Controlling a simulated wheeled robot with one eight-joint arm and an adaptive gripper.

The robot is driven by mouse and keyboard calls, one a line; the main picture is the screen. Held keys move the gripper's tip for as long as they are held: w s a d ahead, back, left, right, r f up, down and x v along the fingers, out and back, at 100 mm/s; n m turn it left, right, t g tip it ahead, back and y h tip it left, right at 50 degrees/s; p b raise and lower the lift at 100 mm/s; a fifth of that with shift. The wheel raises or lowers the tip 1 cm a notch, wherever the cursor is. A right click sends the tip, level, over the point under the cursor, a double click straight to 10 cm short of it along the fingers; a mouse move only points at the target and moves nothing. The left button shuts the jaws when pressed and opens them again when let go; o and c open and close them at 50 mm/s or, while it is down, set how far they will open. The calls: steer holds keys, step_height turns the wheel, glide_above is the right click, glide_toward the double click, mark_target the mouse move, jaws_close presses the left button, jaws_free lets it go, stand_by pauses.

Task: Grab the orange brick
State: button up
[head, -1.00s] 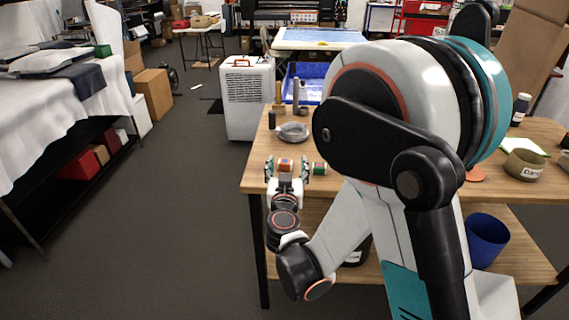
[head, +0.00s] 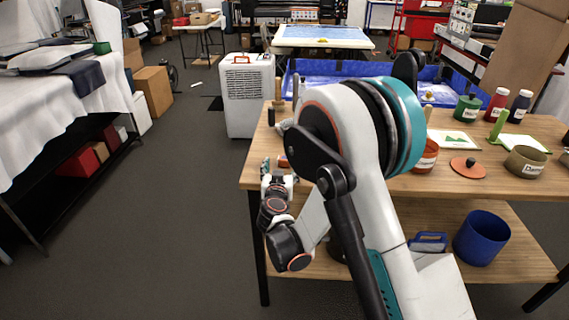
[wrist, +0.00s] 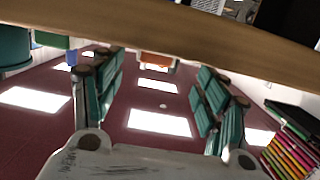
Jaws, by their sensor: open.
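The orange brick (head: 284,161) is a small block near the left front edge of the wooden table, and my arm partly covers it in the head view. In the wrist view the orange brick (wrist: 157,62) shows at the table edge, centred between my two teal-padded fingers and seemingly beyond their tips. My gripper (head: 279,168) is at the table's front left edge, close to the brick. In the wrist view my gripper (wrist: 160,85) is open and empty, with fingers wide apart. How far the tips are from the brick is hard to tell.
The wooden table (head: 390,184) holds an orange-brown pot (head: 426,157), a terracotta lid (head: 468,167), a bowl (head: 525,162), a green jar (head: 467,108) and bottles along its right side. A blue bucket (head: 482,238) stands on the lower shelf. The aisle floor to the left is clear.

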mark_target(284, 161)
steer(key=w, duration=0.1)
steer(key=w+b, duration=0.1)
steer(key=w+d, duration=0.1)
steer(key=shift+w+f, duration=0.35)
steer(key=shift+f, duration=0.05)
steer(key=shift+w+a+b, duration=0.1)
steer(key=shift+w+b, duration=0.25)
steer(key=shift+w, duration=0.1)
steer(key=c, duration=1)
